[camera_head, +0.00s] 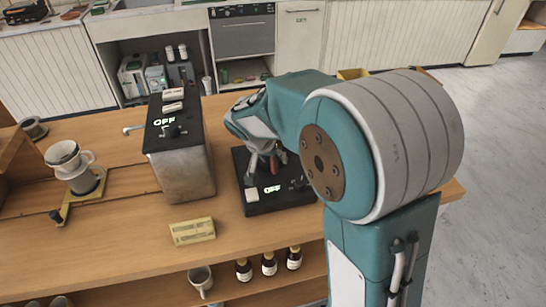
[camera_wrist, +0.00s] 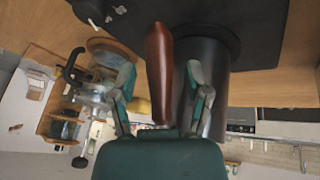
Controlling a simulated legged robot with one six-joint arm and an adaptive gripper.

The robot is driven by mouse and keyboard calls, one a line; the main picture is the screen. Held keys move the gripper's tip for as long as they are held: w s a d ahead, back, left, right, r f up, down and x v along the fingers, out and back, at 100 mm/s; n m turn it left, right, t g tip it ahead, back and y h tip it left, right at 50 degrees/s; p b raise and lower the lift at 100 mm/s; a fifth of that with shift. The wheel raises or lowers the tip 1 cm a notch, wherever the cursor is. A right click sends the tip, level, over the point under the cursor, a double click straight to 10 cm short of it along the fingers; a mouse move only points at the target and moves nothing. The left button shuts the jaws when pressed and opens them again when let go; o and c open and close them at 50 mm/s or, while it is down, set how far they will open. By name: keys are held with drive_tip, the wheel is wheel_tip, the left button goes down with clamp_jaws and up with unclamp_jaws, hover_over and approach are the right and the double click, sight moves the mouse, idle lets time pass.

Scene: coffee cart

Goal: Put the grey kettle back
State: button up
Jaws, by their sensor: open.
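The grey kettle (camera_wrist: 212,65) shows in the wrist view as a dark cylinder with a brown wooden handle (camera_wrist: 158,45). Its base appears to be on the black plate (camera_wrist: 240,18). My gripper (camera_wrist: 160,75) is open, with one finger on each side of the handle, not closed on it. In the head view my gripper (camera_head: 265,158) is over the black plate (camera_head: 287,200), which carries an "OFF" display. My arm and gripper hide most of the kettle there.
A metal box with a black "OFF" top (camera_head: 183,178) stands left of the plate. A yellow block (camera_head: 192,231) lies in front. A white dripper on a stand (camera_head: 75,170) is at left. Bottles (camera_head: 268,265) and a mug (camera_head: 201,280) sit on the lower shelf.

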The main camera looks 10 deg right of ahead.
drive_tip(key=v, duration=1.2)
drive_tip(key=s+d+n+t+y, duration=0.1)
drive_tip(key=s+d+n+y, duration=0.1)
drive_tip(key=s, duration=0.8)
drive_tip(key=s+d+n+t+y, duration=0.1)
drive_tip(key=s+d+n+y, duration=0.1)
drive_tip(key=s, duration=0.9)
drive_tip(key=shift+s+d+r+n+t, duration=0.2)
drive_tip(key=shift+d+r+n+t, duration=0.15)
drive_tip(key=shift+d+n, duration=0.55)
drive_tip(key=shift+a, duration=0.15)
